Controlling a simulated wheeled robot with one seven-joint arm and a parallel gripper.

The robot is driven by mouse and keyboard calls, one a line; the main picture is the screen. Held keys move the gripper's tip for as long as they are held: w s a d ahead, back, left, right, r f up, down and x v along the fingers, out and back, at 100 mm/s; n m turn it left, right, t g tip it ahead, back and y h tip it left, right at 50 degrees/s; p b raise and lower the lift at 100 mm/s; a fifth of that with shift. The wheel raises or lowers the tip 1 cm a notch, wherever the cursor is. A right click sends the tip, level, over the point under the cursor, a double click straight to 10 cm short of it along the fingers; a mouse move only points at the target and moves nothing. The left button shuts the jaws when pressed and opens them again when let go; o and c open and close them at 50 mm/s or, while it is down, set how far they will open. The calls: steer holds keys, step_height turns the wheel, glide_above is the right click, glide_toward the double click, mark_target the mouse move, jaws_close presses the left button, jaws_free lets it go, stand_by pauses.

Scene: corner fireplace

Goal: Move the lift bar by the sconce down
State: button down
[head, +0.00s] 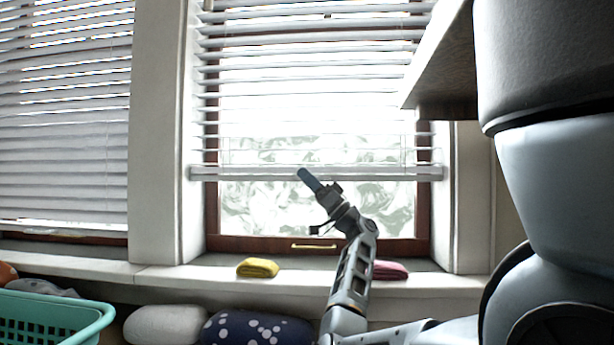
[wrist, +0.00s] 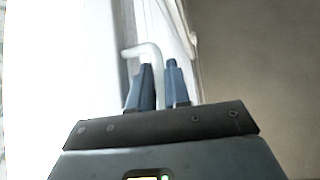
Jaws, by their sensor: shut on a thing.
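The lift bar (head: 250,173) is the pale bottom rail of the half-raised blind in the middle window, in the head view. It hangs roughly level, well above the sill. My gripper (head: 304,174) is at the middle of this bar, with its blue fingertips against it. In the wrist view my gripper (wrist: 159,80) has its two blue fingers close around a white, bent part (wrist: 148,51) that seems to belong to the bar. The exact grip is partly hidden by the fingers. No sconce is in view.
The sill (head: 210,276) below holds a yellow folded cloth (head: 257,268) and a red one (head: 390,270) behind my arm. A wooden shelf (head: 440,100) juts in at upper right. A teal basket (head: 75,325) and cushions (head: 165,325) sit at lower left.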

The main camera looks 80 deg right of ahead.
mark_target(352, 181)
steer(key=c, duration=1.2)
jaws_free()
steer(key=s+a+p, duration=0.1)
steer(key=s+p, duration=0.2)
steer(key=s, duration=1)
steer(key=shift+a+f, duration=0.15)
steer(key=shift+f, duration=0.3)
steer(key=shift+o, duration=0.2)
